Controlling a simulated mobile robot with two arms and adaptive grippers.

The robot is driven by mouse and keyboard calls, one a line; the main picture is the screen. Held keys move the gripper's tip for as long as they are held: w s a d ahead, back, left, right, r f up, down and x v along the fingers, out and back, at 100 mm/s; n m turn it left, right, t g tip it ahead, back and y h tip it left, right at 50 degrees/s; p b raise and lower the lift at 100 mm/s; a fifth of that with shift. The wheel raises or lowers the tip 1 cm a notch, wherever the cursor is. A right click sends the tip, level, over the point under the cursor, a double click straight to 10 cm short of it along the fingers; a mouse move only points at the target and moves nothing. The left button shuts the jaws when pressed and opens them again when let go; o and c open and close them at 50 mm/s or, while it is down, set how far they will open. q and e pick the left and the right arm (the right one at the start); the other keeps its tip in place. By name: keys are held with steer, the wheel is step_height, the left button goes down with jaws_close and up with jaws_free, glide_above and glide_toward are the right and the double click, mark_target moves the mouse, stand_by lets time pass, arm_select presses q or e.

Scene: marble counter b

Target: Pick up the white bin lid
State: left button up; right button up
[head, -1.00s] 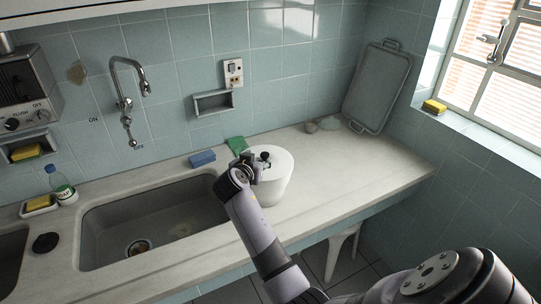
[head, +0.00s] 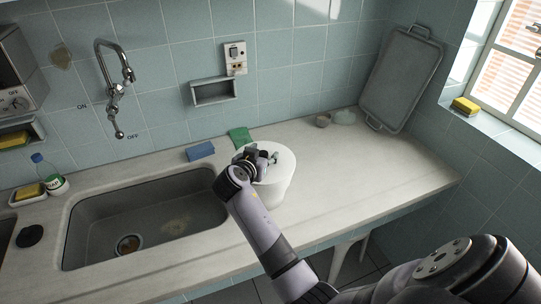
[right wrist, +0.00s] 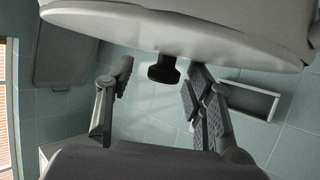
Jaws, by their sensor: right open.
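The white bin (head: 272,192) stands on the counter right of the sink, with the white bin lid (head: 286,162) on top. My right gripper (head: 268,157) is over the lid's left part in the head view and hides some of it. In the right wrist view, which looks upside down, the pale lid (right wrist: 180,30) fills the top and its black knob (right wrist: 164,70) points down. The fingers of my right gripper (right wrist: 160,82) are spread and empty, one on each side of the knob in the picture. Whether they touch it is unclear. My left gripper is not in view.
A blue sponge (head: 200,151) and a green cloth (head: 240,137) lie behind the bin. The sink (head: 140,215) is to the left. The counter right of the bin is clear.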

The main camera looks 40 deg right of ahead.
steer(key=shift+f, duration=0.25)
steer(key=shift+s+a+r, duration=0.1)
steer(key=shift+a, duration=0.15)
steer(key=shift+s+a+r, duration=0.15)
steer(key=shift+a+r, duration=0.1)
steer(key=shift+a, duration=0.15)
steer(key=c, duration=0.3)
steer(key=shift+d, duration=0.1)
steer(key=shift+c, duration=0.7)
steer(key=shift+d+f, duration=0.1)
steer(key=shift+c, duration=0.6)
steer(key=c, duration=0.4)
steer(key=shift+c, duration=0.6)
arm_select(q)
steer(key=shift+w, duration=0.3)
arm_select(e)
jaws_close()
